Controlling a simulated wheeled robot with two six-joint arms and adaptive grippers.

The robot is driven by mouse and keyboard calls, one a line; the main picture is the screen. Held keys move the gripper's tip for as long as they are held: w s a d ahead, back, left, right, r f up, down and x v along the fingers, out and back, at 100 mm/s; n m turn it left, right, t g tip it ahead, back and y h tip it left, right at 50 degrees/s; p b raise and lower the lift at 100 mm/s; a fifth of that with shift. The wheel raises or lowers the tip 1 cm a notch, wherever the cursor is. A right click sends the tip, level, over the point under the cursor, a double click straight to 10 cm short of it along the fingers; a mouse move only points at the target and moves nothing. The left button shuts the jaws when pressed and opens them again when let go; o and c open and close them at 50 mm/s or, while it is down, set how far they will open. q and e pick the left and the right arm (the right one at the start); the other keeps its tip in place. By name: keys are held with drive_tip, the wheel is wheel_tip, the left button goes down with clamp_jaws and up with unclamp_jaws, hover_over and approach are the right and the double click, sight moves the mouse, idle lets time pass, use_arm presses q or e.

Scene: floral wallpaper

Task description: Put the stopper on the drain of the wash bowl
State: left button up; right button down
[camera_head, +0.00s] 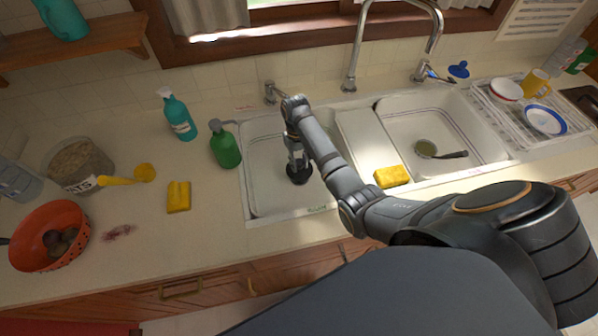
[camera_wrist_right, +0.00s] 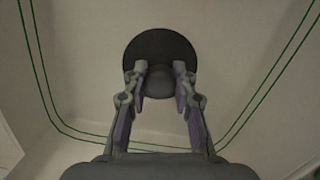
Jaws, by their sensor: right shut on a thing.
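The wash bowl (camera_head: 262,192) is the left basin of the white double sink. My right gripper (camera_head: 297,165) reaches down into this basin. It is shut on the knob of a dark round stopper (camera_head: 299,178), near the basin floor. In the right wrist view the stopper (camera_wrist_right: 160,45) shows as a dark disc, with the two fingertips (camera_wrist_right: 161,85) on either side of its knob. The drain is not visible; I cannot tell whether the stopper covers it. I cannot tell whether the stopper touches the floor. My left gripper is not in view.
A yellow sponge (camera_head: 391,177) lies on the sink's front rim. A green bottle (camera_head: 225,148) stands just left of the wash bowl. The tall faucet (camera_head: 352,60) rises behind. Free counter lies at front left.

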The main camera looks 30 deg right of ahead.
sight(299, 171)
drive_tip(key=shift+f, duration=0.45)
wheel_tip(299, 171, down, 4)
drive_tip(key=shift+f, duration=0.1)
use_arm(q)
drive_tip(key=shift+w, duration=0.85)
use_arm(e)
drive_tip(key=c, duration=1.1)
unclamp_jaws()
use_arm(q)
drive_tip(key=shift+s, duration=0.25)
